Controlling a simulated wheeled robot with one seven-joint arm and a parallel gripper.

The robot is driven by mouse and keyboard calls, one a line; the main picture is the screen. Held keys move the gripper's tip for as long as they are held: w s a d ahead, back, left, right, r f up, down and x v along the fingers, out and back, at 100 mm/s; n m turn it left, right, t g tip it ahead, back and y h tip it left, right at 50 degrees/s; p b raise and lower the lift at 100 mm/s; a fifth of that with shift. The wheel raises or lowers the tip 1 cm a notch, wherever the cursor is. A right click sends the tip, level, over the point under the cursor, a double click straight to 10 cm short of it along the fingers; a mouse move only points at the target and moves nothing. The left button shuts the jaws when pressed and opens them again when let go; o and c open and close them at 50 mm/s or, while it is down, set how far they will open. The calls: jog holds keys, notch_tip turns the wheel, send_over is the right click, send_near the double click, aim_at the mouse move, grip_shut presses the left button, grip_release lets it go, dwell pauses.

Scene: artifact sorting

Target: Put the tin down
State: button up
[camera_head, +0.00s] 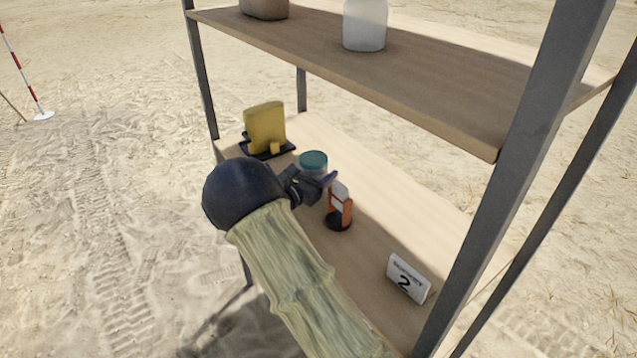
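A small round tin (314,160) with a teal lid and a paler body is at the middle of the lower shelf (385,210). My gripper (318,182) reaches in from the left, its fingers at the near side of the tin. The fingers overlap the tin's lower part in the picture. I cannot tell whether they grip it, or whether the tin's base touches the shelf.
A yellow object on a black stand (265,130) is behind and left of the tin. An orange and black item (339,208) stands close right of my gripper. A white number 2 sign (408,278) is nearer. The upper shelf (420,75) and metal posts (515,180) frame the space.

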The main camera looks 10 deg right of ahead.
jog(key=shift+a, duration=0.1)
jog(key=shift+f, duration=0.25)
jog(key=shift+w+f, duration=0.1)
jog(key=shift+f, duration=1.5)
jog(key=shift+f, duration=0.15)
jog(key=o, duration=0.9)
jog(key=shift+c, duration=0.2)
jog(key=b+v, duration=0.1)
jog(key=v, duration=1.1)
